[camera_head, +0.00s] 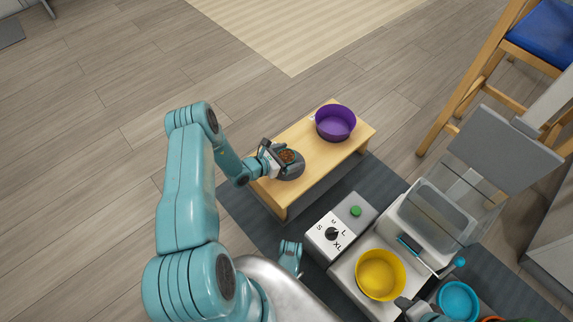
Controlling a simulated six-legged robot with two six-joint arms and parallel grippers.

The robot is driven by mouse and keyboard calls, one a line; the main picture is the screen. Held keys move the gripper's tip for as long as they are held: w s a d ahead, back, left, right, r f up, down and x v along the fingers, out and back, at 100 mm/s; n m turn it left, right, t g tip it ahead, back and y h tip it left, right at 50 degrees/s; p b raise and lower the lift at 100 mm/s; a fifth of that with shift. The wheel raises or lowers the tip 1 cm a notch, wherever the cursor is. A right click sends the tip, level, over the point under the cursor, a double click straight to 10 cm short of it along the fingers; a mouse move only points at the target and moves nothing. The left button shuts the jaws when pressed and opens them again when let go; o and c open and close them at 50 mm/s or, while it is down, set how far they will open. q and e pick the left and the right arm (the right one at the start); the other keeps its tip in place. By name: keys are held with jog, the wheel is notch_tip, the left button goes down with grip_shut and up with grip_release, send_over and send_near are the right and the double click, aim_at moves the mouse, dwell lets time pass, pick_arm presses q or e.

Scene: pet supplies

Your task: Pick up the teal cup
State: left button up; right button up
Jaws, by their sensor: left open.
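A round blue-teal cup (459,301), seen from above, stands at the bottom right, right of a yellow bowl (380,274). Its lower edge is near the picture's bottom border. My left gripper (274,157) is open over the small wooden table, well up and left of the teal cup. It is at the left rim of a dark grey bowl (291,172) that holds brown food. Whether the fingers touch that bowl is hard to tell. My right gripper cannot be made out.
A purple bowl (335,122) stands at the far end of the wooden table (312,161). A grey-white machine with a dial (332,233) and a green button (355,211) stands nearer. A clear-sided container (437,217) is beside the yellow bowl. A blue-seated chair (545,32) is upper right.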

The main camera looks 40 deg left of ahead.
pick_arm(q)
jog(key=shift+w+f, duration=0.15)
jog(key=shift+w, duration=0.35)
jog(key=shift+c, duration=0.3)
jog(key=c, duration=1.1)
